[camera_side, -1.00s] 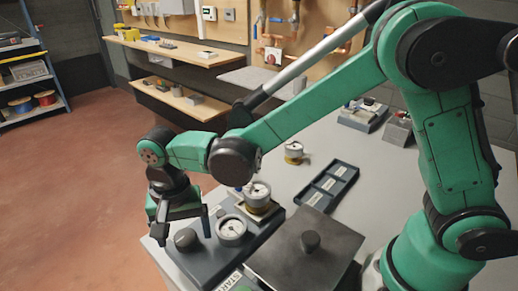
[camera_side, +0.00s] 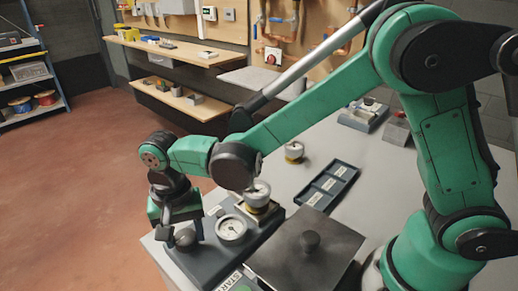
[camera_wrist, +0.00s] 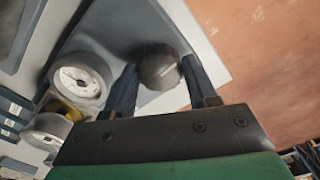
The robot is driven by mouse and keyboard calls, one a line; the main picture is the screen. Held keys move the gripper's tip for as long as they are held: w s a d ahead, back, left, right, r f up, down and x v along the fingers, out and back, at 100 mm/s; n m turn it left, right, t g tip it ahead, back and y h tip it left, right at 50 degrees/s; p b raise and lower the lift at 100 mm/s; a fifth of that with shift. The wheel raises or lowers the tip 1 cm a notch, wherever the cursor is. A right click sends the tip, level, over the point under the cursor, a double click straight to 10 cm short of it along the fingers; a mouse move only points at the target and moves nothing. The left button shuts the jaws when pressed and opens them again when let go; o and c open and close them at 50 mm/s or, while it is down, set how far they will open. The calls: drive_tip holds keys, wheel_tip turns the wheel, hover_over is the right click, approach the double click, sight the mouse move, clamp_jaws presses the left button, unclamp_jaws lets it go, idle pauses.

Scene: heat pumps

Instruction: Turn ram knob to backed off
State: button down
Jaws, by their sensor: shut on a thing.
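The ram knob (camera_side: 184,238) is a dark grey round knob at the left end of the dark test block (camera_side: 212,256). In the wrist view the knob (camera_wrist: 160,70) sits between my two fingers. My gripper (camera_side: 184,228) is lowered over the knob and shut on it; the wrist view also shows the gripper (camera_wrist: 162,85). A white dial gauge (camera_side: 231,229) is set in the block just right of the knob. The knob's markings are not readable.
A second gauge (camera_side: 257,193) stands on a brass base at the block's back. A dark lidded box (camera_side: 306,252) is at the right front, with a labelled tray (camera_side: 329,186) behind it. Another gauge (camera_side: 294,151) stands farther back. The table edge lies close to the knob's left.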

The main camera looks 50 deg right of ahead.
sight(185, 236)
drive_tip(key=n, duration=0.3)
drive_tip(key=shift+n, duration=0.4)
drive_tip(key=n, duration=0.4)
drive_tip(key=shift+n, duration=0.3)
drive_tip(key=n, duration=0.4)
drive_tip(key=shift+n, duration=2.4)
drive_tip(key=shift+c, duration=1.3)
unclamp_jaws()
drive_tip(key=shift+r, duration=0.15)
drive_tip(key=shift+r, duration=2.7)
